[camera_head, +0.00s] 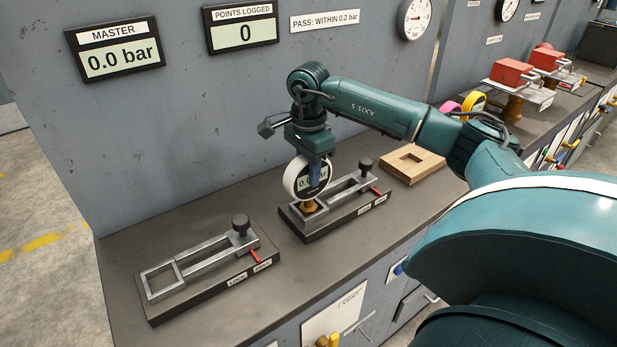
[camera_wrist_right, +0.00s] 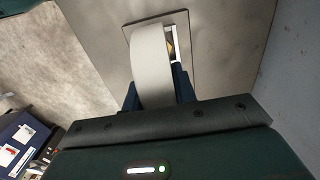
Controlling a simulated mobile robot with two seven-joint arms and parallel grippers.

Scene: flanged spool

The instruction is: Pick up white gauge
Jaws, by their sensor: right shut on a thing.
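The white gauge (camera_head: 296,184) has a white rim and a dark face with a partly hidden pressure readout. It stands upright at the left end of the right-hand clamp fixture (camera_head: 318,226), with its brass fitting (camera_head: 309,207) at the fixture's square frame. I cannot tell whether the fitting is seated or just above. My right gripper (camera_head: 316,176) comes down from above and is shut on the gauge. In the right wrist view the gauge's white rim (camera_wrist_right: 152,65) sits between the fingers. My left gripper is not in view.
A second, empty clamp fixture (camera_head: 205,262) lies at the left of the bench. A wooden block with a square hole (camera_head: 413,162) is to the right. Pink and yellow gauges (camera_head: 473,102) stand behind my arm. The wall (camera_head: 180,110) carries displays close behind.

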